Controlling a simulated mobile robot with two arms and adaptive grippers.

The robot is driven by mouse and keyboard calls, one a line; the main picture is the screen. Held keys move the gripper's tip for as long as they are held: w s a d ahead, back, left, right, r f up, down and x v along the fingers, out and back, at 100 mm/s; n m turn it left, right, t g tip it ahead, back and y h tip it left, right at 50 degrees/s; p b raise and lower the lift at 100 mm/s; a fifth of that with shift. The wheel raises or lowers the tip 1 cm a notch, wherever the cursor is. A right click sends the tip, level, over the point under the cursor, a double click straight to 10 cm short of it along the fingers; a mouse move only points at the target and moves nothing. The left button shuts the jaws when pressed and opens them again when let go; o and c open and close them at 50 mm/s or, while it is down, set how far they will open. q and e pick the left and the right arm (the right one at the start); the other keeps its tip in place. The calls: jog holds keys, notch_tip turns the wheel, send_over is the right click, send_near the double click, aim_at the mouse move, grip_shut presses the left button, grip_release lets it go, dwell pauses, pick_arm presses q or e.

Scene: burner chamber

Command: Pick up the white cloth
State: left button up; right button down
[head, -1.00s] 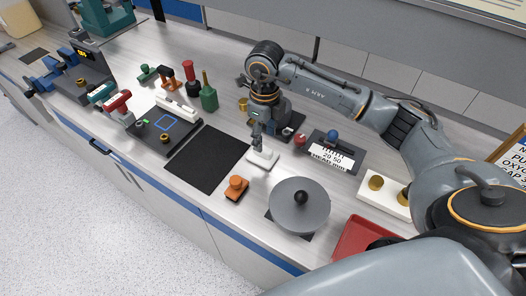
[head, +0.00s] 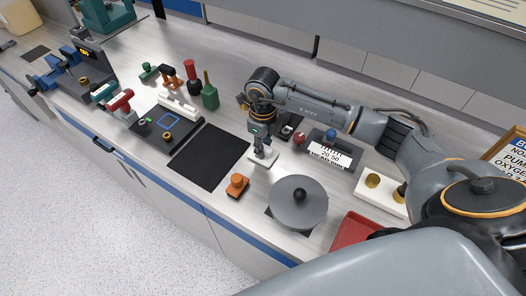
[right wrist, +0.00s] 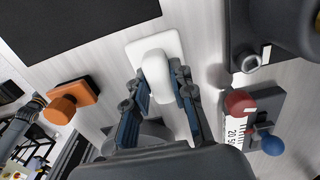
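My right gripper (head: 264,152) points down over the cloth. In the right wrist view its two fingers (right wrist: 160,78) are apart, one on each side of the lump; whether they touch it is hard to tell. My left gripper is not in view.
Close by are the orange block with a knob (head: 237,185), the round grey lid (head: 298,203) and the grey holder with a white label (head: 331,152). The black mat (head: 208,157) is bare. A red tray (head: 353,232) stands at the front right.

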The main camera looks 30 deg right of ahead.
jog(key=shift+r, duration=0.1)
jog(key=shift+r+b, duration=0.55)
jog(key=shift+b, duration=0.1)
jog(key=s+a+r+b, duration=0.1)
jog(key=a+r+b, duration=0.4)
jog(key=a+r, duration=0.6)
jog(key=a, duration=0.3)
jog(key=shift+s+r, duration=0.35)
